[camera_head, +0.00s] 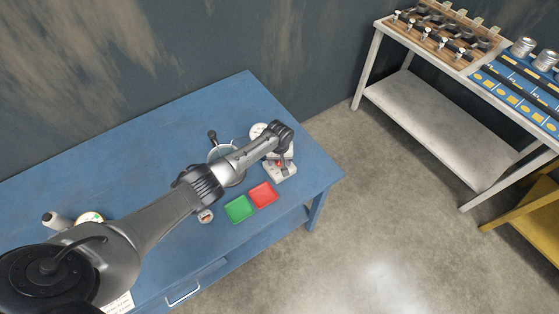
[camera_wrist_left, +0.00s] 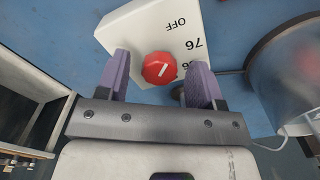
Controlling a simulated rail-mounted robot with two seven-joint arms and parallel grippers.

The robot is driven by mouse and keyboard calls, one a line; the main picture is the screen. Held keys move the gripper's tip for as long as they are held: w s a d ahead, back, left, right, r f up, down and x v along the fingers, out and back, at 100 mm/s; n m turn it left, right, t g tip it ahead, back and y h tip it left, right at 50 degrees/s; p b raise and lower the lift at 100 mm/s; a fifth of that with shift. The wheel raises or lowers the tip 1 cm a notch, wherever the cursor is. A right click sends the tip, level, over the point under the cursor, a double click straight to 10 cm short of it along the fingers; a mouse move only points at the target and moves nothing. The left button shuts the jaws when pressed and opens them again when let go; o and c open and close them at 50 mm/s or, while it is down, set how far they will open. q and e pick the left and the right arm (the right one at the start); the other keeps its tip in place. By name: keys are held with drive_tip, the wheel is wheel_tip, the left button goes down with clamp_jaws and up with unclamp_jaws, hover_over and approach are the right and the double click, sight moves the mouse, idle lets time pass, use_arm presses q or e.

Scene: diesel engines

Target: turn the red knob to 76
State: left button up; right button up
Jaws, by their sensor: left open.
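The red knob (camera_wrist_left: 159,68) sits on a white panel (camera_wrist_left: 143,28) marked "OFF", "76" and a third number partly hidden by a finger. A white line on the knob slants toward the upper right in the wrist view, roughly toward the "76" side. My left gripper (camera_wrist_left: 158,80) is open, with a purple finger on each side of the knob; I cannot tell whether they touch it. In the head view, the knob (camera_head: 279,163) shows small on its white unit (camera_head: 283,174), just below my left gripper (camera_head: 277,156). My right gripper is out of view.
A metal pot (camera_wrist_left: 290,70) stands close beside the panel. A round white dial (camera_head: 258,130) is behind my wrist. A green tray (camera_head: 239,209), red tray (camera_head: 263,195) and small can (camera_head: 205,216) lie on the blue table (camera_head: 140,140). A shelf rack stands right.

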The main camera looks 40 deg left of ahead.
use_arm(q)
drive_tip(key=shift+c, duration=0.2)
drive_tip(key=c, duration=0.9)
drive_tip(key=m+p, duration=0.1)
drive_tip(key=m, duration=0.2)
drive_tip(key=shift+m, duration=0.3)
drive_tip(key=m, duration=0.3)
drive_tip(key=shift+m, duration=0.3)
drive_tip(key=shift+a+m, duration=0.1)
drive_tip(key=shift+m, duration=0.6)
